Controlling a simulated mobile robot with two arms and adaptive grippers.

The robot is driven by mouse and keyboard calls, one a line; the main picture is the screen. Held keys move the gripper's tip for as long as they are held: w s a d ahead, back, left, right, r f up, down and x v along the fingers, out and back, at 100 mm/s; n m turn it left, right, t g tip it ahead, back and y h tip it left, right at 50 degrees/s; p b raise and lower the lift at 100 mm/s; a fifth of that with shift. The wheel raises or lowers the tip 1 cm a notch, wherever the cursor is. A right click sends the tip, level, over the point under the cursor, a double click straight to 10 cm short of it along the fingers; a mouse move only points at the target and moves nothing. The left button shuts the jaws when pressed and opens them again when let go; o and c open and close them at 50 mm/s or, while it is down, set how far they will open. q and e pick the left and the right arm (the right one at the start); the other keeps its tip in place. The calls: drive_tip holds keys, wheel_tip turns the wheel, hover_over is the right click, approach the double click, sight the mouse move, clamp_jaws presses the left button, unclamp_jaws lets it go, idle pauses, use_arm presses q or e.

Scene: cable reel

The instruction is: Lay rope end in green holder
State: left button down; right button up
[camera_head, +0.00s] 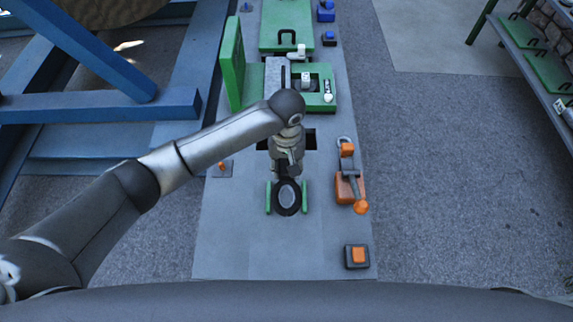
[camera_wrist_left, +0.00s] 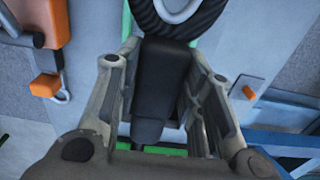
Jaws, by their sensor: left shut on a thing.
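The rope end is a thick black loop (camera_head: 287,212) with a grey inside. It lies between the two upright green bars of the green holder (camera_head: 304,197) on the grey table. My left gripper (camera_head: 287,172) points down just behind the loop. In the left wrist view my gripper's fingers (camera_wrist_left: 165,75) are shut on the black sleeve of the rope end (camera_wrist_left: 160,95), with the ridged loop beyond it. Parts of the green holder (camera_wrist_left: 127,22) show beside the loop. I cannot tell whether the loop rests on the table. My right gripper is not in view.
An orange lever unit (camera_head: 350,188) stands right of the holder, and a boxed orange button (camera_head: 357,256) is nearer. A green machine with a raised green lid (camera_head: 234,65) is behind. The table in front of the holder (camera_head: 250,250) is clear.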

use_arm(q)
wheel_tip(320, 180, down, 4)
drive_tip(key=b, duration=0.4)
drive_tip(key=shift+w+f, duration=0.1)
drive_tip(key=shift+f, duration=0.35)
drive_tip(key=shift+f+b, duration=0.85)
drive_tip(key=shift+f, duration=1.2)
drive_tip(key=c, duration=0.9)
unclamp_jaws()
drive_tip(key=shift+c, duration=0.2)
drive_tip(key=shift+o, duration=0.2)
drive_tip(key=shift+f, duration=0.1)
wheel_tip(320, 180, up, 12)
drive_tip(key=shift+r, duration=0.1)
